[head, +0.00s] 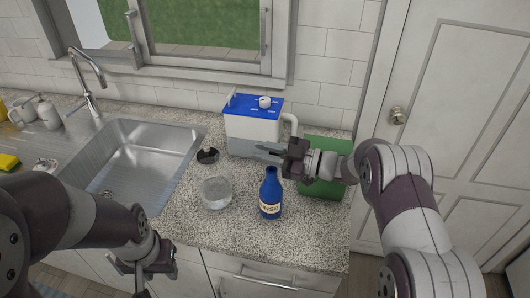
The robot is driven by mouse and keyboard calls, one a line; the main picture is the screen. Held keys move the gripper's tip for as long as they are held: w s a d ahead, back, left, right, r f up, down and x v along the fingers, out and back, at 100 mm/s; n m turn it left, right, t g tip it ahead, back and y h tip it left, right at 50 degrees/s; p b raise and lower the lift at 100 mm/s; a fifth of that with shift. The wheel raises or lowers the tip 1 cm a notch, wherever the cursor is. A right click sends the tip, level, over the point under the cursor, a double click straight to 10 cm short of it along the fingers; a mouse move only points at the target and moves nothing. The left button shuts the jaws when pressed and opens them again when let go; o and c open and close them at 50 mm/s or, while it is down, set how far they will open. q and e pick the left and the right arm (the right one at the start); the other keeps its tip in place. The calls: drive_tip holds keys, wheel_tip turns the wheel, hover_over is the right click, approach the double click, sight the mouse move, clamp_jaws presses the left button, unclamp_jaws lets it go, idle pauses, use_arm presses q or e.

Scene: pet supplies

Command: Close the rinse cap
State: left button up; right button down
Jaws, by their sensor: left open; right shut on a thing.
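A dark blue bottle (270,193) with a label reading "NSE" in part stands upright on the speckled counter. Its narrow neck points up; whether a cap sits on it is too small to tell. My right gripper (267,151) is above and behind the bottle, in front of the white box, with its fingers pointing left. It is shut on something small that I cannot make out. My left gripper (147,268) is open and low at the counter's front edge, left of the bottle, apart from it.
A white box with a blue lid (251,106) stands at the back. A clear round bowl (215,193) and a small dark round item (207,155) lie left of the bottle. A green board (322,181) is at the right, a steel sink (130,155) at the left.

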drive_tip(key=n+b, duration=0.1)
drive_tip(key=b, duration=0.1)
drive_tip(key=s+f+n+b, duration=0.1)
drive_tip(key=n+b, duration=0.1)
drive_tip(key=b, duration=0.1)
drive_tip(key=n+b, duration=0.2)
drive_tip(key=shift+s+a+f, duration=0.2)
drive_tip(key=shift+s+a, duration=0.15)
drive_tip(key=shift+a, duration=0.05)
drive_tip(key=shift+s+n+b, duration=0.2)
drive_tip(key=shift+n+b, duration=0.6)
drive_tip(key=shift+b, duration=0.35)
drive_tip(key=c, duration=1.3)
unclamp_jaws()
